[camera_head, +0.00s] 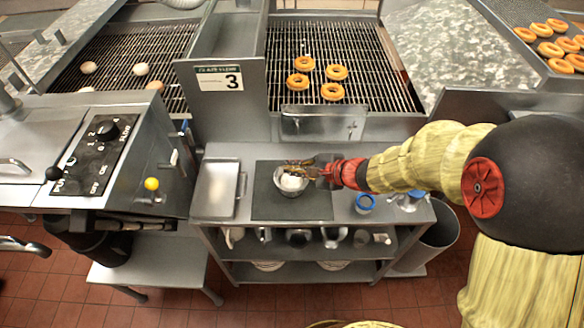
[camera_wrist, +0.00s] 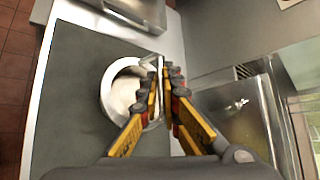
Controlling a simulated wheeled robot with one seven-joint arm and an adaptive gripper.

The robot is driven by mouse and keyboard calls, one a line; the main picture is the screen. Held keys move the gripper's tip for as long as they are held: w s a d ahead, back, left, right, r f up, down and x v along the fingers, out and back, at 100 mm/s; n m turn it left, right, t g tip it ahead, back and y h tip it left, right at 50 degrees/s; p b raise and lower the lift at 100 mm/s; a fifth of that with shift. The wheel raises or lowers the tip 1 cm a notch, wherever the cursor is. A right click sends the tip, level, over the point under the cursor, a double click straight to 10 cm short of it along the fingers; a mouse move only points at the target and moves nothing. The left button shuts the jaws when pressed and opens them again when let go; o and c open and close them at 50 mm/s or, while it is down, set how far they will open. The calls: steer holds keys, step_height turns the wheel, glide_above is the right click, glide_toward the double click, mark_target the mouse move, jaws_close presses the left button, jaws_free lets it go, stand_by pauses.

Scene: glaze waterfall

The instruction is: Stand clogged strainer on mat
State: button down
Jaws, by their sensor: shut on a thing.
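The strainer (camera_head: 291,184) is a round metal bowl with a pale white filling, on or just above the dark grey mat (camera_head: 310,210). The wrist view shows its bright rim and whitish inside (camera_wrist: 118,92) over the grey mat (camera_wrist: 72,120). My gripper (camera_head: 312,167) reaches in from the right, with its fingertips at the strainer's right side. In the wrist view my gripper (camera_wrist: 165,85) is shut on the strainer's thin metal part beside the rim. The fingers hide part of the rim. I cannot tell whether the strainer's base touches the mat.
A metal tray (camera_head: 217,188) lies left of the mat. Lower shelves hold several cups and jugs (camera_head: 298,238). A draining rack with orange doughnuts (camera_head: 331,91) lies behind. The mat's front part is clear.

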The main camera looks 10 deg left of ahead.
steer(key=c, duration=2)
jaws_free()
steer(key=shift+r, duration=0.15)
steer(key=p+v, duration=0.4)
steer(key=v, duration=0.8)
steer(key=shift+s, duration=0.1)
